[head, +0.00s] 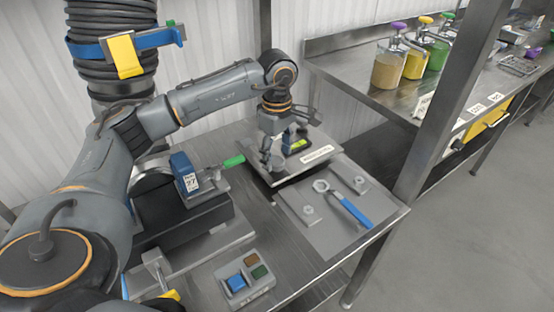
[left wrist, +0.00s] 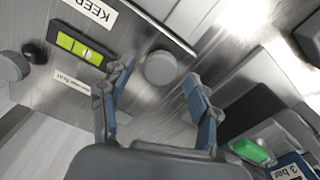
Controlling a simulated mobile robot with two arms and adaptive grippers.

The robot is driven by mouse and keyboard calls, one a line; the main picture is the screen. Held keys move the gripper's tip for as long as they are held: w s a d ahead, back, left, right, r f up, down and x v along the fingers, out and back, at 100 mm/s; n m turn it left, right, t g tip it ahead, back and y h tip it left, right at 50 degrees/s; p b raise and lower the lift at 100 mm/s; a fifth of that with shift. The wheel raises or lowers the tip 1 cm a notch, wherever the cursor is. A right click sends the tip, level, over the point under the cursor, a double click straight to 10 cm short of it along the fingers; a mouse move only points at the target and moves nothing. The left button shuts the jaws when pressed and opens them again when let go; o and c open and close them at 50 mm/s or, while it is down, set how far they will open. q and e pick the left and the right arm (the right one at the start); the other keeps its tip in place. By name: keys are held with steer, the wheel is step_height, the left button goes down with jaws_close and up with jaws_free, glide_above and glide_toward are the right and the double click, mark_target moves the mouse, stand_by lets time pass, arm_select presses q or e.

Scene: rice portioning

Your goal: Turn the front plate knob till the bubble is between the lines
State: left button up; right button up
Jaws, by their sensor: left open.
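The metal plate (head: 290,172) with a white label sits at the back of the bench. In the left wrist view the plate (left wrist: 135,45) carries a dark-framed level with a yellow-green vial (left wrist: 80,47); a small pale mark shows in it, but I cannot tell exactly where the bubble lies against the lines. A round grey knob (left wrist: 160,68) lies between and just beyond the open fingertips of my left gripper (left wrist: 158,88). In the head view my left gripper (head: 277,147) is over the plate and partly hides the level. Contact with the knob cannot be told. My right gripper is not in view.
A blue-handled wrench (head: 350,208) lies on a grey panel right of the plate. A blue device (head: 185,174) and a green-tipped handle (head: 234,161) are to the left.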

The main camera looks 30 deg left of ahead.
mark_target(277, 160)
arm_select(q)
step_height(277, 160, up, 10)
steer(key=shift+f, duration=0.25)
stand_by(0.5)
